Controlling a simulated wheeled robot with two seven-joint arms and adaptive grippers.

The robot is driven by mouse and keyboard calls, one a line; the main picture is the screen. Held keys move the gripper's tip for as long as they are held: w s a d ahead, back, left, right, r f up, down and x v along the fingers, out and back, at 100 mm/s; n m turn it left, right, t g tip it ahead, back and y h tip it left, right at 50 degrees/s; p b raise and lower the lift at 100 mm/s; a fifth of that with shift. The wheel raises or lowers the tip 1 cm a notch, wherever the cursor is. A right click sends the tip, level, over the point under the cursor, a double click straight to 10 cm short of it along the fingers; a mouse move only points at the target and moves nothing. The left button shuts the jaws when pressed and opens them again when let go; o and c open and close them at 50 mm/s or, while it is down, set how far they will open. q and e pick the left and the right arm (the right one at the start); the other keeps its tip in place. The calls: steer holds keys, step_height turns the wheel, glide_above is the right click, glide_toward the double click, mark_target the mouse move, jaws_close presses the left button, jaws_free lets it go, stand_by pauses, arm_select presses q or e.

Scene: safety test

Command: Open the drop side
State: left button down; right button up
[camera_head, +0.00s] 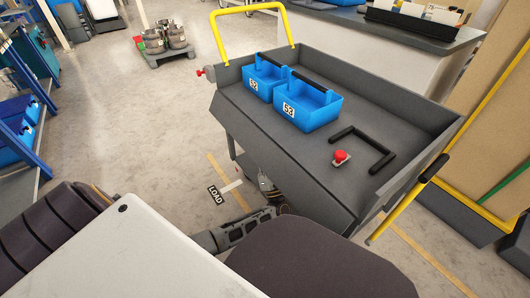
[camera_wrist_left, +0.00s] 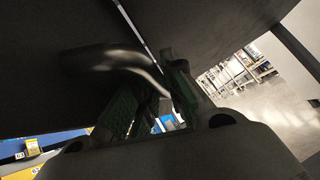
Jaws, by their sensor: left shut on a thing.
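A grey cart (camera_head: 437,128) with yellow rails stands ahead. Its near long side is a grey panel (camera_head: 287,160) that leans outward and down from the deck edge. A red knob (camera_head: 206,72) sits at the cart's far left corner. My left gripper (camera_head: 268,188) is low beside the panel's outer face, partly hidden under its edge. In the left wrist view, my left gripper (camera_wrist_left: 155,105) is shut on a dark curved handle (camera_wrist_left: 115,58) beneath the dark panel (camera_wrist_left: 60,40). My right gripper is not in view.
Two blue bins, 52 (camera_head: 262,77) and 53 (camera_head: 308,103), stand on the deck with a black U-shaped bar (camera_head: 365,143) and a red-topped piece (camera_head: 340,157). A counter (camera_head: 370,35) stands behind.

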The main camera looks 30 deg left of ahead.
mark_target(255, 156)
arm_select(q)
steer(key=shift+s+m, duration=0.15)
steer(key=shift+m, duration=0.15)
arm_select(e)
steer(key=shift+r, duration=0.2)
